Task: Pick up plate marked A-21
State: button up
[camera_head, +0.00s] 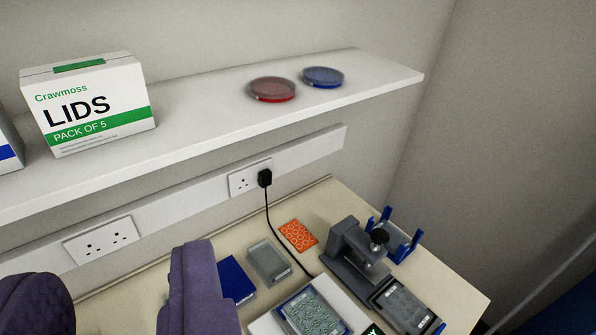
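The mark A-21 cannot be read on anything in view. Several plate-like items are on the bench: a clear grey plate (268,262), a flat blue item (236,280) partly behind my finger, a blue-edged plate with wells (313,314) on a white device, and another plate-like piece (405,306) at the dark grey device. My gripper (120,300) shows as two purple fingers at the lower left, spread apart with bench and wall between them. It is open and nothing shows between the fingers. It appears left of the plates.
A shelf (210,112) above holds a LIDS box (90,105), a red dish (272,89) and a blue dish (323,77). A black plug (265,178) trails a cable onto the bench. A dark grey device (352,262), blue rack (397,238) and orange card (298,235) stand on the bench.

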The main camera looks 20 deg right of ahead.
aim_at(412, 315)
jog(key=k+l+z, duration=0.15)
jog(key=l+z, duration=0.25)
jog(key=k+l+z, duration=0.15)
jog(key=z, duration=0.3)
jog(key=l, duration=0.1)
